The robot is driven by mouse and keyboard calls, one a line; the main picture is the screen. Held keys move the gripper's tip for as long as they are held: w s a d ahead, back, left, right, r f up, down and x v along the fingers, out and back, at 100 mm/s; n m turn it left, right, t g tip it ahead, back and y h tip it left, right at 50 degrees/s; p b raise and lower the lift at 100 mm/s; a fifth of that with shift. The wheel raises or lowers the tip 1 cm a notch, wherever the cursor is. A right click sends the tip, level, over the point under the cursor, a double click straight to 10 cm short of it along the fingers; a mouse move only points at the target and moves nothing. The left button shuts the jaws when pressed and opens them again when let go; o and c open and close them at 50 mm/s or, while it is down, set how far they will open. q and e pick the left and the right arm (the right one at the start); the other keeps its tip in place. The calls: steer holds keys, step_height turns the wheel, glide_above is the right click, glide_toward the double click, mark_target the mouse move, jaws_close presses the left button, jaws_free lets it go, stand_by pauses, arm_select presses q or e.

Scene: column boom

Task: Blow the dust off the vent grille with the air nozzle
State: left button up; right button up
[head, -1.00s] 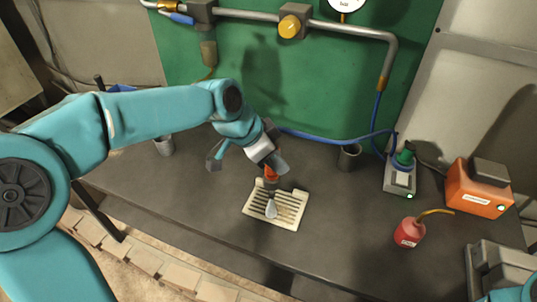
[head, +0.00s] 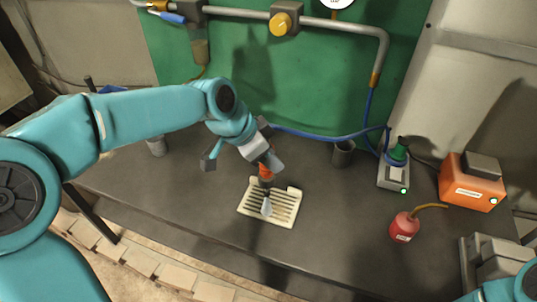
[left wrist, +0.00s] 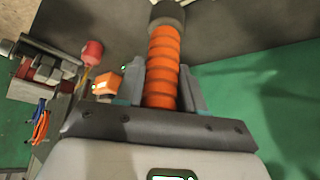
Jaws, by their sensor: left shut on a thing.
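The cream vent grille (head: 284,217) lies flat on the dark bench in the head view, with brownish dust on part of its slats. My left gripper (head: 266,165) is shut on the orange air nozzle (head: 265,181) just above the grille. A pale plume shows below the nozzle's dark tip, over the slats. In the left wrist view the nozzle's ribbed orange body (left wrist: 162,70) stands between the two fingers, and its dark end points away. Of my right arm only a teal part shows at the lower right edge; its gripper is out of view.
A red oil can (head: 404,228), an orange box (head: 471,183) and a grey device with a green top (head: 394,172) stand to the right. A dark cup (head: 343,153) stands behind. A blue hose (head: 335,136) runs along the back.

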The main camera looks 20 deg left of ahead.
arm_select(q)
steer(key=shift+w+d, duration=0.1)
steer(key=shift+d, duration=2.1)
steer(key=shift+w, duration=0.1)
steer(key=shift+w+a+p, duration=0.1)
steer(key=shift+w+p, duration=0.55)
steer(key=shift+w, duration=1.2)
steer(key=shift+a, duration=0.1)
steer(key=shift+s+a+b, duration=0.2)
steer(key=shift+a+b, duration=0.2)
steer(key=shift+a, duration=1.8)
steer(key=shift+s+a+b, duration=0.1)
steer(key=shift+a+b, duration=0.25)
steer(key=shift+a, duration=1.9)
